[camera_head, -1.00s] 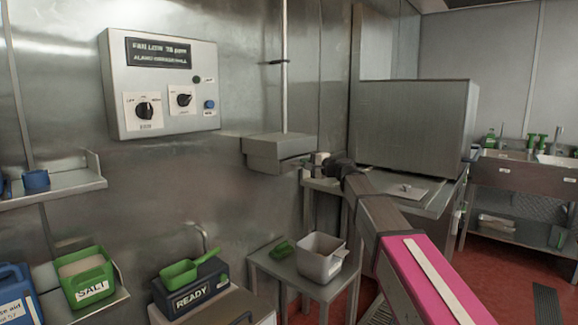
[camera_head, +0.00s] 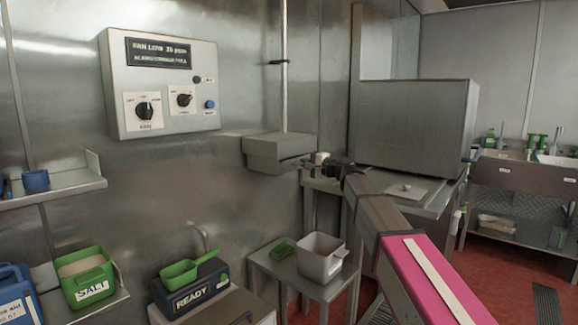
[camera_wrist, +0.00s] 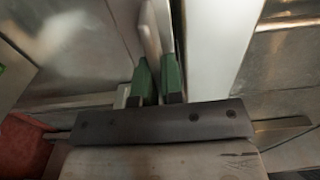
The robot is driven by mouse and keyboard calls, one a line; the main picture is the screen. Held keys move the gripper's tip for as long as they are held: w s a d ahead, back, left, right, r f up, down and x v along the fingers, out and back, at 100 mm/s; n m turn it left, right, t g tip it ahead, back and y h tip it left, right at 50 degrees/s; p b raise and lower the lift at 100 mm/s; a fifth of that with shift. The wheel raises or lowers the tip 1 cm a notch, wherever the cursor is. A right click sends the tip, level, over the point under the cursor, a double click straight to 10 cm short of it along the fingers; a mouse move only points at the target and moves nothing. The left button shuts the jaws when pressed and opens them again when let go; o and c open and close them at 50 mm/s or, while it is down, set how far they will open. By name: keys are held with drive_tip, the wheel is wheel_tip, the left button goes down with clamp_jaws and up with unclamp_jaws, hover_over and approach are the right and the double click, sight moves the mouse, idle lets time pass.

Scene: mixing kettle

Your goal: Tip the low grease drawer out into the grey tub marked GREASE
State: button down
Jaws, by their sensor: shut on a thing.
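A grey metal box (camera_head: 278,151) is on the wall below a thin vertical rod; its low front edge looks like the grease drawer, but where the drawer ends is unclear. My gripper (camera_head: 320,158) is at the box's right end. In the wrist view its green fingertips (camera_wrist: 156,68) are shut on a thin pale upright piece (camera_wrist: 151,28), seemingly the drawer's handle. The drawer's inside is hidden. A light grey tub (camera_head: 321,258) stands open on a small metal table, below and slightly right of the box. No GREASE mark is readable on it.
A large steel cabinet (camera_head: 415,122) stands behind my arm. Open air lies between box and tub.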

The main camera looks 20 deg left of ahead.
drive_tip(key=shift+r, duration=0.1)
drive_tip(key=v, duration=2.1)
drive_tip(key=shift+d, duration=0.2)
idle(0.3)
drive_tip(key=shift+s, duration=0.1)
drive_tip(key=s+f+n+g, duration=0.2)
drive_tip(key=s+f, duration=0.3)
drive_tip(key=f, duration=0.6)
drive_tip(key=s+f+n+g+y, duration=0.1)
drive_tip(key=s+f+g, duration=0.3)
drive_tip(key=f, duration=0.8)
drive_tip(key=shift+s+n+g+y, duration=0.3)
drive_tip(key=shift+s+n+g, duration=0.1)
drive_tip(key=shift+s+n, duration=0.4)
drive_tip(key=shift+s+f, duration=0.1)
